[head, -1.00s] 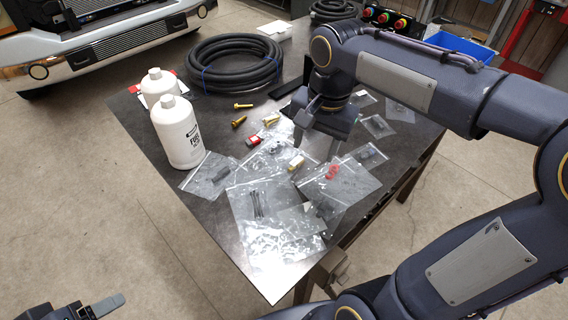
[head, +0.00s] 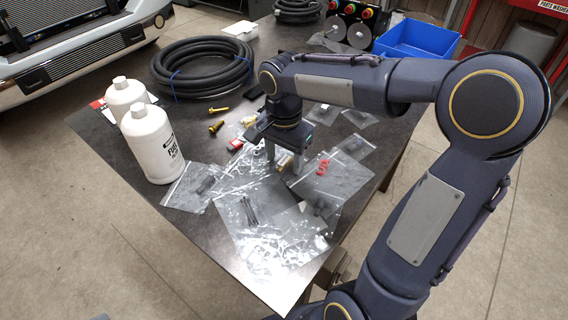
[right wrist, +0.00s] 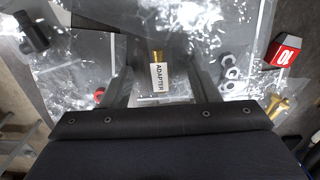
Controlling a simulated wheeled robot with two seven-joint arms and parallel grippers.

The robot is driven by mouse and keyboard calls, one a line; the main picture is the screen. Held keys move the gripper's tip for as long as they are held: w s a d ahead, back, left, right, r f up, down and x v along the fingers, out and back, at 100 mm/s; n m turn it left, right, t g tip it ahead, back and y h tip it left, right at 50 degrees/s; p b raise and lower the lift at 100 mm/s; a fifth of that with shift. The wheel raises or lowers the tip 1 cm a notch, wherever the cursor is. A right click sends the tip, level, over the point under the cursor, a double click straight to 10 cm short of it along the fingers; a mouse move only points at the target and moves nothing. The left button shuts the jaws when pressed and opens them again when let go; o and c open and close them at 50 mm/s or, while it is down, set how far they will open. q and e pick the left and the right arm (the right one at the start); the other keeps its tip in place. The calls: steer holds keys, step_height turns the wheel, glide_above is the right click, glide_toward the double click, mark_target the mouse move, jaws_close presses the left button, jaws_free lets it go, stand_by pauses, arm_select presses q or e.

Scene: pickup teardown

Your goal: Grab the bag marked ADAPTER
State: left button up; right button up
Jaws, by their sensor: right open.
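The bag marked ADAPTER (right wrist: 158,77) is clear plastic with a brass fitting and a white label. In the right wrist view it lies between the fingers of my right gripper (right wrist: 160,65), which is open and points down. In the head view the right gripper (head: 284,158) is low over the pile of bags, and the brass fitting (head: 285,161) shows between its fingers. I cannot tell whether the fingers touch the bag. Overlapping bags hide the bag's edges. My left gripper is out of view.
Several clear bags surround it, including one with black ties (head: 250,210) and one with red parts (head: 323,167).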

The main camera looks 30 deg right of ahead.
steer(key=c, duration=1.1)
steer(key=shift+o, duration=0.2)
